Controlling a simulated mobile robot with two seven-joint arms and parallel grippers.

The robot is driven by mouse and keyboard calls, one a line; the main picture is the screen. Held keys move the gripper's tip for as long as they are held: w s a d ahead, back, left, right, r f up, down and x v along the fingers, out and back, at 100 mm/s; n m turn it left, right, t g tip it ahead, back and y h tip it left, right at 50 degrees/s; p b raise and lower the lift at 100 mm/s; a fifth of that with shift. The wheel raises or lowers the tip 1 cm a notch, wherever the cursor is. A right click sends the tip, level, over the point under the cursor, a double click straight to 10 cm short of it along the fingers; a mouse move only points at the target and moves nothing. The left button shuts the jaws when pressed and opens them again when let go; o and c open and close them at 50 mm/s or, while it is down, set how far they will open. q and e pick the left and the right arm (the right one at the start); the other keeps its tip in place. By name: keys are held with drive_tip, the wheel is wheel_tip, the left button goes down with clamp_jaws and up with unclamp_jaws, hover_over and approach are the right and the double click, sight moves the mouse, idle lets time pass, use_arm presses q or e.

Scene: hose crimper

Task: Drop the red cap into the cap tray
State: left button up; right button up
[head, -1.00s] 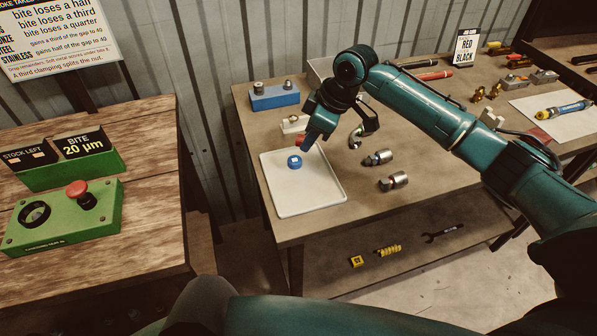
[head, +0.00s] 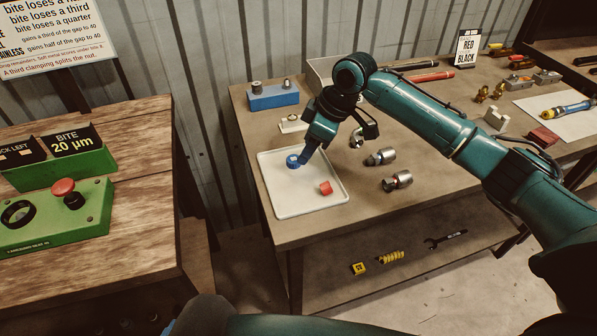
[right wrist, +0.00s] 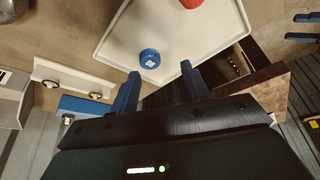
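The red cap (head: 325,188) lies in the white cap tray (head: 308,208), right of a blue cap (head: 293,162). My right gripper (head: 307,154) is above the tray's back part, close to the blue cap in the head view. In the right wrist view its two blue fingers (right wrist: 161,82) are spread with nothing between them. That view shows the blue cap (right wrist: 149,59) just beyond the fingertips and the red cap (right wrist: 191,3) at the top edge, both in the tray (right wrist: 190,45).
Two metal fittings (head: 397,181) lie right of the tray. A blue block (head: 273,97) and a small white holder (head: 292,124) stand behind it. A green control box (head: 58,215) with a red button is on the left bench.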

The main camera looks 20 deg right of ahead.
drive_tip(key=v, duration=1.3)
